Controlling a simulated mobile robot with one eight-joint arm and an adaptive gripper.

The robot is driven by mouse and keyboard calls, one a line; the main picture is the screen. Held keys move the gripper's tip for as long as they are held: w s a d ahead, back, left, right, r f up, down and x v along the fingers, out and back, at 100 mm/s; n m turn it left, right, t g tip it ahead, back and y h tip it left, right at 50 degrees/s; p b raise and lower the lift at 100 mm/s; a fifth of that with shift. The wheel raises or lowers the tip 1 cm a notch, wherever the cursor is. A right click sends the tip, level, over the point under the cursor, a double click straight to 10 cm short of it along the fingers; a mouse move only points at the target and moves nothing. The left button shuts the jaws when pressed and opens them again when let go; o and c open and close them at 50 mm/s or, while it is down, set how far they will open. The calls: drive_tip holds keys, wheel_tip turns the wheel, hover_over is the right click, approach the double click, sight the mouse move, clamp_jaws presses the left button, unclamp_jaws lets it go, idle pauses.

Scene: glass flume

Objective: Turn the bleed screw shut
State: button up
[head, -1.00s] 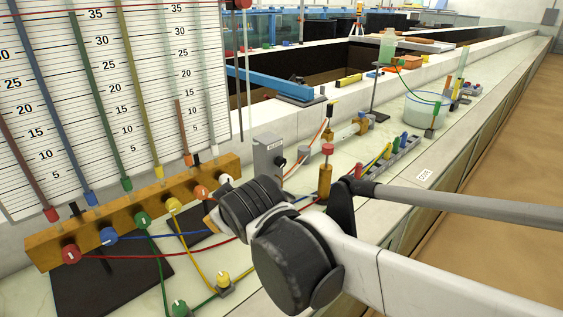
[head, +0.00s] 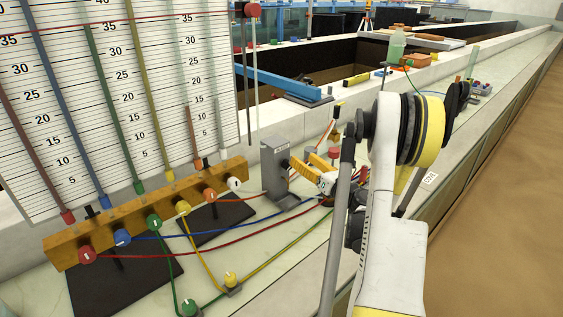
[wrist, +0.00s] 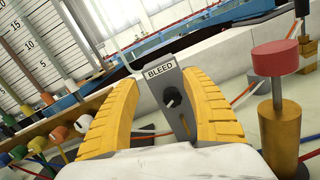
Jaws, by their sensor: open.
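The bleed screw is a small black knob (wrist: 172,97) with a pale mark on the front of a grey upright block (wrist: 153,104) labelled BLEED. The block (head: 269,170) also stands right of the wooden valve bar in the head view. My gripper (wrist: 163,78) has its yellow fingers spread, with the knob seen between them in the wrist view. In the head view my gripper (head: 303,172) points left at the face of the block, close to it. I cannot tell whether a finger touches the knob. Nothing is held.
A red-capped brass post (wrist: 277,100) stands close to the right of my gripper. The wooden bar (head: 150,212) with several coloured knobs is to the left, below the scale board (head: 110,90). Coloured tubes (head: 235,237) cross the bench below the gripper.

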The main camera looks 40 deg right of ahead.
sight(290, 167)
wheel_tip(290, 167, down, 6)
drive_tip(key=s+n+g+y, duration=0.1)
drive_tip(key=s+n, duration=0.1)
drive_tip(key=n, duration=0.1)
drive_tip(key=shift+y, duration=0.3)
drive_tip(key=w+b, duration=0.2)
drive_tip(key=w, duration=0.7)
drive_tip(key=shift+d+f+b, duration=0.1)
drive_tip(key=shift+b, duration=0.2)
drive_tip(key=shift+w, duration=0.6)
drive_tip(key=c, duration=1.2)
